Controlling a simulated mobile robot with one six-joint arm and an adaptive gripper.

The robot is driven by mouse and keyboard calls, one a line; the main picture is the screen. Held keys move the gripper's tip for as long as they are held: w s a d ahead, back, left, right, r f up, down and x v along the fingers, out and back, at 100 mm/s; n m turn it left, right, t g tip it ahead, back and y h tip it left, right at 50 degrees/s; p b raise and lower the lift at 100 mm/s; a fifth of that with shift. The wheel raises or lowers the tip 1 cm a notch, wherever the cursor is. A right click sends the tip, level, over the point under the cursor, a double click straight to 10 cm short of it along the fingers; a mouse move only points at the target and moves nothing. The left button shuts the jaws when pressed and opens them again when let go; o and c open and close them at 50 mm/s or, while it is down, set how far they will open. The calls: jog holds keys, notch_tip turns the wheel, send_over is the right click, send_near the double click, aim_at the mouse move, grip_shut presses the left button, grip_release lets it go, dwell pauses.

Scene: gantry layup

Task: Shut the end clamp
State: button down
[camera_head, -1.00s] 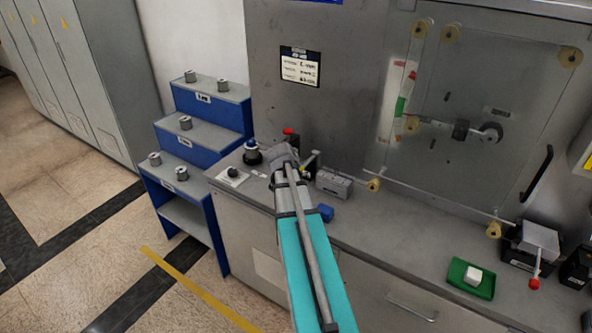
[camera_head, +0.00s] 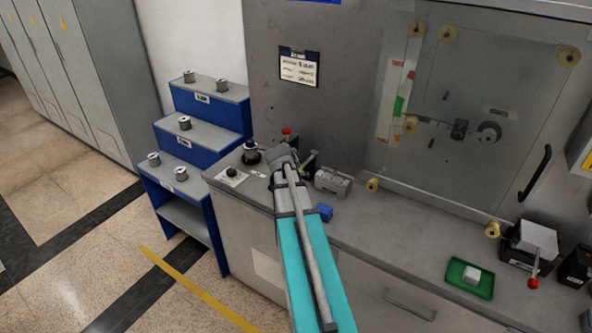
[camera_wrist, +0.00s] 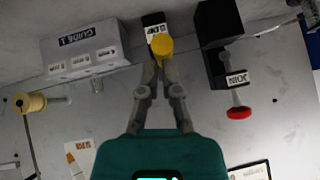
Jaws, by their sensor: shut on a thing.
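In the wrist view, the fingers of my gripper (camera_wrist: 160,68) are closed together at a round yellow knob (camera_wrist: 161,45), shut on it. Behind the knob is a small black block with a white label (camera_wrist: 153,25). I take it for the end clamp, but its label is partly hidden and I cannot read it. In the head view my gripper (camera_head: 298,168) is at the back left of the worktop, and my arm hides most of the knob and clamp. I cannot tell how far the clamp is closed.
A grey GUIDE 1 block (camera_wrist: 85,50) stands close on one side of my gripper, and a black block with a red knob (camera_wrist: 238,112) on the other. A blue block (camera_head: 325,212) lies beside my arm. A green tray (camera_head: 457,272) is at right; the worktop's middle is clear.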

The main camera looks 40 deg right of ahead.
jog(key=p+v, duration=0.6)
jog(key=v, duration=0.3)
jog(key=shift+s+a, duration=0.25)
jog(key=shift+a, duration=0.25)
jog(key=shift+a, duration=0.15)
jog(key=s+a+f+n+g+y, duration=0.1)
jog(key=a+n, duration=0.4)
jog(key=a, duration=0.7)
jog(key=s+a+f+n+g+y, duration=0.1)
jog(key=s+a+f+n+y, duration=0.1)
jog(key=a, duration=1)
jog(key=s+a+f+n+g+y, duration=0.1)
jog(key=s+a+n+y, duration=0.2)
jog(key=a+n, duration=0.6)
jog(key=a+y, duration=0.1)
jog(key=a, duration=0.2)
jog(key=shift+a+f+g, duration=0.25)
jog(key=shift+f+g, duration=0.1)
jog(key=shift+g, duration=0.05)
jog(key=shift+w, duration=0.1)
